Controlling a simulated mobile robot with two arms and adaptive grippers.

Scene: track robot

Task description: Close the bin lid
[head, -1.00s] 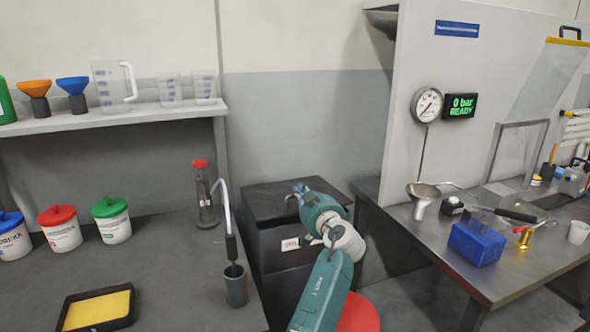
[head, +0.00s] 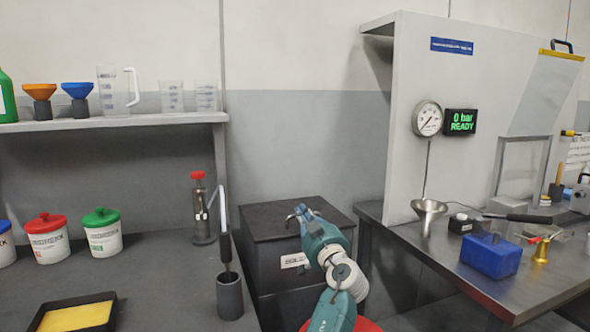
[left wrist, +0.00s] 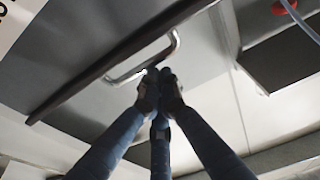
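The bin (head: 258,258) is a dark box with a white label (head: 294,260) on its front, standing between the two benches. Its dark lid (head: 265,219) lies flat over the top, with no gap that I can make out. A bent metal handle on the lid shows in the left wrist view (left wrist: 174,47). My left gripper (head: 296,214) is over the lid at this handle. In the left wrist view its blue-grey fingertips (left wrist: 158,74) are drawn together beside the handle; whether they grip or only touch it is unclear. My right gripper is in neither view.
The left bench (head: 160,285) holds lidded tubs, a yellow-filled tray (head: 75,317), a dark cup (head: 229,296) and a red-topped pump (head: 202,208). The right bench (head: 440,250) carries a funnel (head: 428,213) and blue block (head: 490,256). Both benches flank the bin closely.

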